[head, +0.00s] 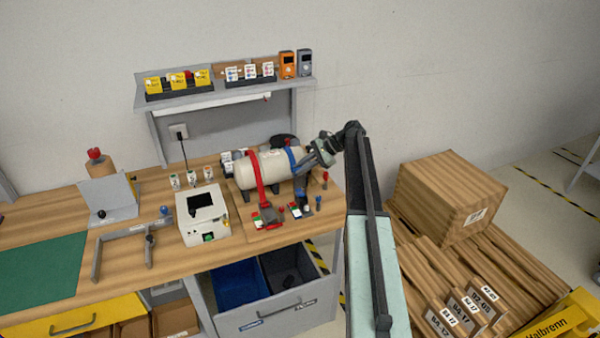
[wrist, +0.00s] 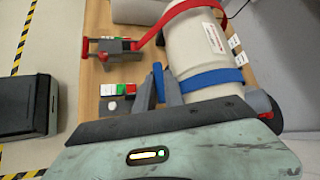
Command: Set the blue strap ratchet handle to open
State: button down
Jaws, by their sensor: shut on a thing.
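The blue strap (wrist: 212,79) runs around one end of a cream tank and also shows in the head view (head: 291,160). Its blue ratchet handle (wrist: 158,80) stands beside the tank in the wrist view. My gripper (wrist: 160,92) is at this handle, with one grey finger on each side, shut on it. In the head view my gripper (head: 308,162) is at the right end of the tank, by the blue strap. The lower part of the blue ratchet is largely hidden behind my fingers in the wrist view.
A red strap (head: 257,180) with its red ratchet (wrist: 110,46) circles the tank's other end. Red, green and white blocks (wrist: 112,90) lie near the ratchets. A white box device (head: 203,212) stands to the left on the bench. A shelf (head: 225,94) is above, behind the tank.

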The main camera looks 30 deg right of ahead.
jog(key=shift+w, duration=0.65)
jog(key=c, duration=1.7)
grip_release()
jog(key=shift+f, duration=0.1)
jog(key=shift+d, duration=0.1)
